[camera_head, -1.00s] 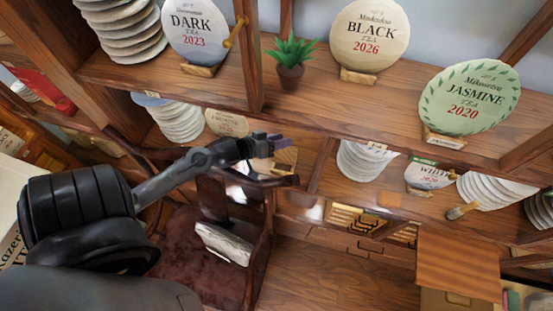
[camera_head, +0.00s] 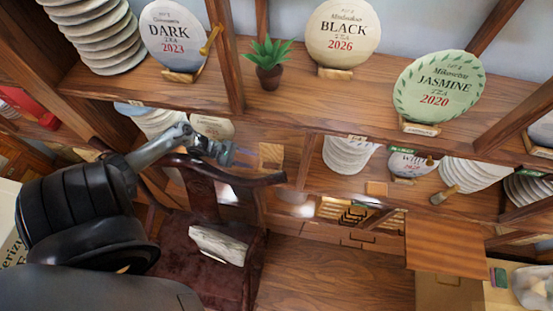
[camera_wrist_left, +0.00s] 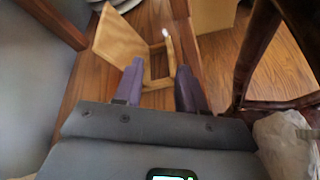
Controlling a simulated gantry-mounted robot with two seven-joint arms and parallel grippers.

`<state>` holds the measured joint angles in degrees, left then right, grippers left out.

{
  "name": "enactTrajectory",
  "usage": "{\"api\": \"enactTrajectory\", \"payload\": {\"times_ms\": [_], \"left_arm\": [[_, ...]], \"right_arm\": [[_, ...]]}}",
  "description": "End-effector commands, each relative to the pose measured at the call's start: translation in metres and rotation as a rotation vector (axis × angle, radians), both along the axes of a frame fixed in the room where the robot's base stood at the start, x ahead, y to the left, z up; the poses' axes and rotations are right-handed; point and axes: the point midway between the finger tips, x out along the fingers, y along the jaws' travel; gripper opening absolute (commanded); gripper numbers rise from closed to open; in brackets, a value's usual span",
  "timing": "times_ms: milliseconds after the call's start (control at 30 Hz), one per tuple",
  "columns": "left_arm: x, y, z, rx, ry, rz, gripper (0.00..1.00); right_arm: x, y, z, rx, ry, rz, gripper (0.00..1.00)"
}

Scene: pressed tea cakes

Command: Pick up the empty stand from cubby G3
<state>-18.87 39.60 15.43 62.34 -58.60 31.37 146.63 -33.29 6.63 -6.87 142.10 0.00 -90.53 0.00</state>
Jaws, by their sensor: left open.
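The empty wooden stand (camera_head: 270,155) sits on the lower shelf, just right of my left gripper in the head view. In the left wrist view the stand (camera_wrist_left: 120,40) shows a light square panel and a thin frame, standing on the brown shelf board. My left gripper (camera_head: 236,157) reaches in from the left, above the chair's top rail. In the wrist view its two purple-grey fingers (camera_wrist_left: 160,68) are apart, with the lower part of the stand's frame showing between them. Whether they touch it I cannot tell. My right gripper is not in view. I cannot read a G3 label.
A dark wooden chair (camera_head: 205,188) stands close below my left gripper; a pale package (camera_head: 219,244) lies on its seat. Stacked tea cakes (camera_head: 349,156) fill the cubby to the right. The upper shelf holds labelled cakes and a potted plant (camera_head: 269,62).

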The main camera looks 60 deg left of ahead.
Motion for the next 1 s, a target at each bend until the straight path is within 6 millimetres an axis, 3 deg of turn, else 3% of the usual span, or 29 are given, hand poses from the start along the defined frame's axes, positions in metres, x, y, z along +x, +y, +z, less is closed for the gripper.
{"api": "enactTrajectory", "payload": {"times_ms": [100, 300, 1000], "left_arm": [[-0.015, 0.011, -0.004, -0.187, 0.149, 0.078, 0.40], [-0.026, 0.016, -0.006, -0.360, 0.280, 0.153, 0.40], [0.018, -0.024, -0.036, -0.379, 0.296, 0.160, 0.40]], "right_arm": [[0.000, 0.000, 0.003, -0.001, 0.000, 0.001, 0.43], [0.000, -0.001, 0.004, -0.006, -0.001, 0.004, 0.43], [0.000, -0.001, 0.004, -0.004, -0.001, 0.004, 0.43]]}}
